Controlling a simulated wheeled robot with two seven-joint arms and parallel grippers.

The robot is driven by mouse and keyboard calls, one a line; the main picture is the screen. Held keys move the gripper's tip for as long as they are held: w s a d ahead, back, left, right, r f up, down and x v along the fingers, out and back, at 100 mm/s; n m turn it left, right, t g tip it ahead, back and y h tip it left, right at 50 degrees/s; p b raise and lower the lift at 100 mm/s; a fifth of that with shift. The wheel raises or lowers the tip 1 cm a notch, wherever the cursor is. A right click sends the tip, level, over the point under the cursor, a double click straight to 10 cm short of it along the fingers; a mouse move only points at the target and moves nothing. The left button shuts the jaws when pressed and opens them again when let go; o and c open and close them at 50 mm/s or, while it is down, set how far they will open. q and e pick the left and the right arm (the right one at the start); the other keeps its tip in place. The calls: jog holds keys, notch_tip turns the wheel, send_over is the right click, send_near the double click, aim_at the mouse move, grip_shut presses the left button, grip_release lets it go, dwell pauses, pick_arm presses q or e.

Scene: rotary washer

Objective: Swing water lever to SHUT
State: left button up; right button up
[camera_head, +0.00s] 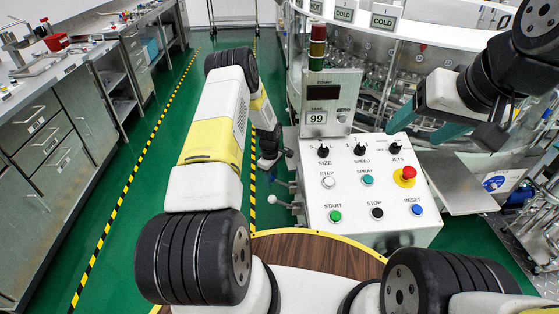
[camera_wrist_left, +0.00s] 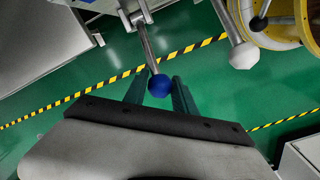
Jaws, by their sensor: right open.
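A lever with a blue ball knob (camera_wrist_left: 159,86) shows in the left wrist view, its metal rod running up to a bracket on the machine. My left gripper (camera_wrist_left: 160,90) is open, with one teal finger on each side of the blue knob; whether either finger touches it I cannot tell. A second lever with a white ball knob (camera_wrist_left: 244,55) is to the right; it also shows in the head view (camera_head: 272,199), left of the control box. My right gripper (camera_head: 425,125) is open and empty above the box's right side. No SHUT marking is readable.
The control box (camera_head: 318,240) has dials, buttons and a red stop knob (camera_head: 408,172). A display post (camera_head: 330,100) reads 99. A lever with a dark knob (camera_wrist_left: 259,22) is near the yellow-rimmed round part. Workbenches (camera_head: 50,130) line the left; green floor between is clear.

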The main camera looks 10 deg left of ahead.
pick_arm(q)
grip_shut()
jog(key=shift+w, duration=0.1)
dwell(1.0)
